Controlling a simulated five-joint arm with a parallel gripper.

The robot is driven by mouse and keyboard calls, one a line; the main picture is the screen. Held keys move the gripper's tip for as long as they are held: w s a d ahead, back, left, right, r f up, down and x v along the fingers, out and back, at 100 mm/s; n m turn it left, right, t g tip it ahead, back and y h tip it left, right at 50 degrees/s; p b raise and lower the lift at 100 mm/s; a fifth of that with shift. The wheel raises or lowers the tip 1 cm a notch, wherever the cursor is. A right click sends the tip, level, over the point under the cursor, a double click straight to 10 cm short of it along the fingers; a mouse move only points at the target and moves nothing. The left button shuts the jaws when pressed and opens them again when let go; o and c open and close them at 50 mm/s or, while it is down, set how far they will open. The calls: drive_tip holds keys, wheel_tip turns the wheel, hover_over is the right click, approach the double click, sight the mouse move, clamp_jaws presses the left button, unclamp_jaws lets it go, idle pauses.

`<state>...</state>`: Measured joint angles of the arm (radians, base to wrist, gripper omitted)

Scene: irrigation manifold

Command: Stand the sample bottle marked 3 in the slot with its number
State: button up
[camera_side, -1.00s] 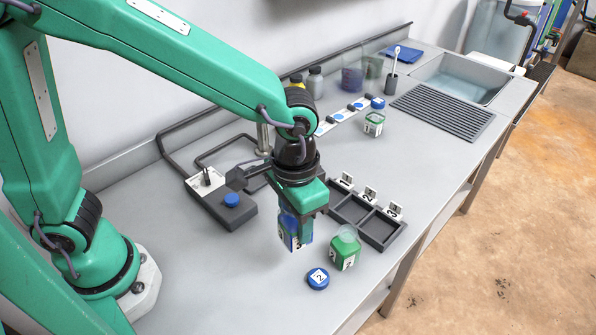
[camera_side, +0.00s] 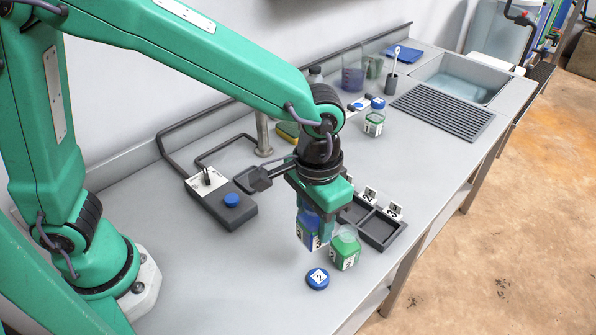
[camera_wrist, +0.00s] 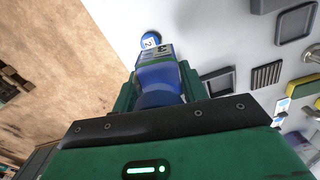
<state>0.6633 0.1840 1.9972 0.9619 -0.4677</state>
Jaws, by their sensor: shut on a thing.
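My gripper (camera_side: 318,198) is shut on a sample bottle (camera_side: 309,230) with blue and green on it and a number label that seems to read 3. In the wrist view the same bottle (camera_wrist: 160,82) is between the jaws, its label at the far end. The bottle hangs roughly upright, left of the dark slot rack (camera_side: 382,232). Number plates (camera_side: 393,210) stand along the rack's back edge. Two slots show and look empty; the near-left end of the rack is hidden behind my gripper.
An uncapped green bottle (camera_side: 345,250) stands close to the right of the held bottle. A blue cap marked 2 (camera_side: 317,278) lies in front. A bottle marked 1 (camera_side: 374,122) stands behind the rack. A box with a blue button (camera_side: 231,200) is at left.

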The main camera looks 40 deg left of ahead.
drive_tip(key=w+d+n, duration=0.2)
drive_tip(key=w+d, duration=0.5)
drive_tip(key=d, duration=0.2)
drive_tip(key=shift+w+d+r, duration=0.15)
drive_tip(key=shift+w+d, duration=0.05)
drive_tip(key=w+a+f, duration=0.5)
drive_tip(key=w+f, duration=0.2)
drive_tip(key=w, duration=0.3)
drive_tip(key=shift+w+a, duration=0.15)
drive_tip(key=shift+a, duration=0.2)
drive_tip(key=shift+f, duration=0.1)
drive_tip(key=shift+f, duration=1.9)
drive_tip(key=shift+f, duration=0.15)
drive_tip(key=o, duration=1.2)
drive_tip(key=shift+c, duration=0.2)
